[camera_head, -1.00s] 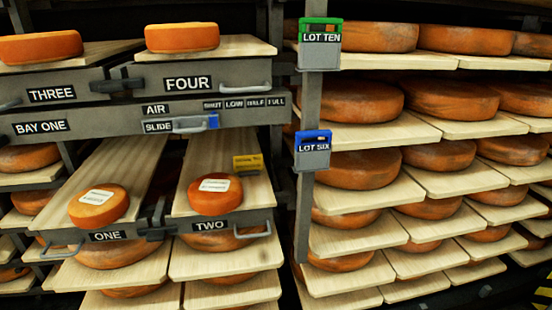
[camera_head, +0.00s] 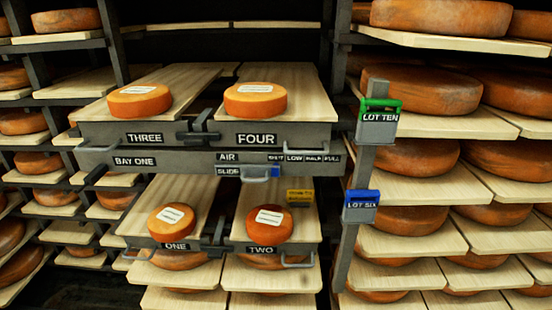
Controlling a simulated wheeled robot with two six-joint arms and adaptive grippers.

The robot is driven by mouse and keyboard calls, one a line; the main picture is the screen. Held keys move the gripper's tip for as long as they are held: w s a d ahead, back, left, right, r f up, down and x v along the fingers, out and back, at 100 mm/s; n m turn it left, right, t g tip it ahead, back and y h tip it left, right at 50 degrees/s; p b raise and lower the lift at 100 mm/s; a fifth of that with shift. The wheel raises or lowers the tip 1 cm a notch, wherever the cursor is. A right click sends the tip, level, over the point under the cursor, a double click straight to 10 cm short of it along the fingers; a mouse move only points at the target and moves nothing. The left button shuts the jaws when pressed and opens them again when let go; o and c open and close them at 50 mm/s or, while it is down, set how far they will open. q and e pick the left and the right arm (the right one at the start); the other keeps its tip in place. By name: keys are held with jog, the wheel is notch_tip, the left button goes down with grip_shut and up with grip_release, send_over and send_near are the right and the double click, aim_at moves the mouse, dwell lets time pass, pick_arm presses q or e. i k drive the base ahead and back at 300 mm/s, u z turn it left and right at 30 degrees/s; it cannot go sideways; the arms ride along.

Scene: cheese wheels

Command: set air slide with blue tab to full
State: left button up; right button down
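The air slide (camera_head: 256,179) is a grey handle-like bar on the front rail of the rack, beside the label plates AIR (camera_head: 228,157) and SLIDE (camera_head: 228,170). Its blue tab (camera_head: 275,171) is at the slide's right end. The tab sits below the SHUT plate (camera_head: 275,157), the leftmost of the position plates. The LOW plate (camera_head: 294,158), HALF plate (camera_head: 314,158) and FULL plate (camera_head: 333,159) follow to the right. Neither of my grippers is in view.
Drawers THREE (camera_head: 145,139) and FOUR (camera_head: 257,139) are above the rail; ONE (camera_head: 175,246) and TWO (camera_head: 261,250) are below, each with a labelled cheese. A post on the right carries the LOT TEN tag (camera_head: 379,123) and LOT SIX tag (camera_head: 360,207). Cheese shelves stand on both sides.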

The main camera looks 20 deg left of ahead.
aim_at(243, 171)
jog(key=u, duration=0.05)
jog(key=k, duration=1.1)
jog(key=z, duration=0.7)
jog(key=i, duration=1.35)
jog(key=u, duration=0.65)
